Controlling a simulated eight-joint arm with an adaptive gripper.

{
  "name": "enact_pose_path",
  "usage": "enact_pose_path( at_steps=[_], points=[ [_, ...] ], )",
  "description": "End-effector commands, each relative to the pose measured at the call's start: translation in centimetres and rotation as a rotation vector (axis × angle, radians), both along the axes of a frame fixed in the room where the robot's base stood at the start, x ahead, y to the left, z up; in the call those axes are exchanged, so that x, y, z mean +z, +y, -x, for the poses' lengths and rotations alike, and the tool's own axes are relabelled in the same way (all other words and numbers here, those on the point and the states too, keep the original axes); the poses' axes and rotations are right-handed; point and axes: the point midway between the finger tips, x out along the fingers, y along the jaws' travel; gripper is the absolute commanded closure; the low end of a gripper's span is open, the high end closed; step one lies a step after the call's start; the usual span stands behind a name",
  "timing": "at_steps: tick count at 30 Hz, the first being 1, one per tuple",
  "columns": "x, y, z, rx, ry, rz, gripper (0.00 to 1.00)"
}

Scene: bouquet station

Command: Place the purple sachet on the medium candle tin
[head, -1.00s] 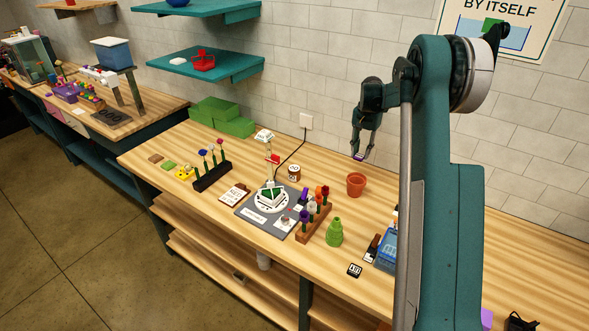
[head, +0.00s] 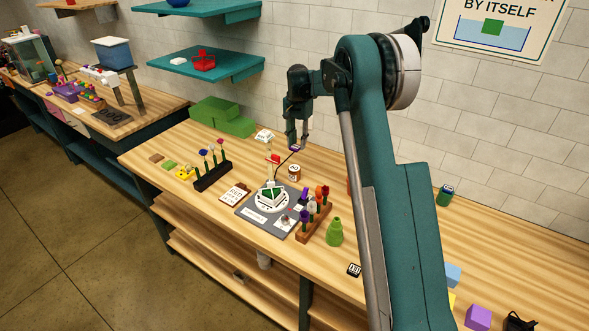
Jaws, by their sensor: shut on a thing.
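My gripper (head: 296,146) is shut on a small purple thing, the purple sachet (head: 294,149), which shows only as a thin strip between the fingertips. It hangs above the back of the workbench, apart from what stands below. A small round brown container with a pale front (head: 294,172) stands on the bench just under the gripper in the picture. It may be a candle tin, but its size class and top are too small to tell. A green can with a dark top (head: 444,195) stands at the right, near the wall.
A grey board with a white dish (head: 270,200) lies in front of the brown container. Flower racks (head: 212,176) (head: 314,222), a green bottle (head: 334,232) and green blocks (head: 222,117) stand around. A purple block (head: 478,317) lies at lower right. My arm hides part of the bench.

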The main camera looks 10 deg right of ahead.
Motion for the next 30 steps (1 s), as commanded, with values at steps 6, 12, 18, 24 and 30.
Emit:
enact_pose_path(
  at_steps=[6, 12, 18, 24, 30],
  points=[
    [0.1, 0.4, 0.0, 0.001, 0.000, 0.000, 0.80],
    [0.0, 0.4, 0.0, 0.001, 0.000, 0.000, 0.80],
    [-1.2, 0.4, 0.0, 0.001, 0.000, 0.000, 0.80],
    [-3.9, 0.4, -0.1, 0.001, 0.000, 0.000, 0.80],
    [-5.9, 0.4, 0.0, 0.001, 0.000, 0.000, 0.80]
  ],
)
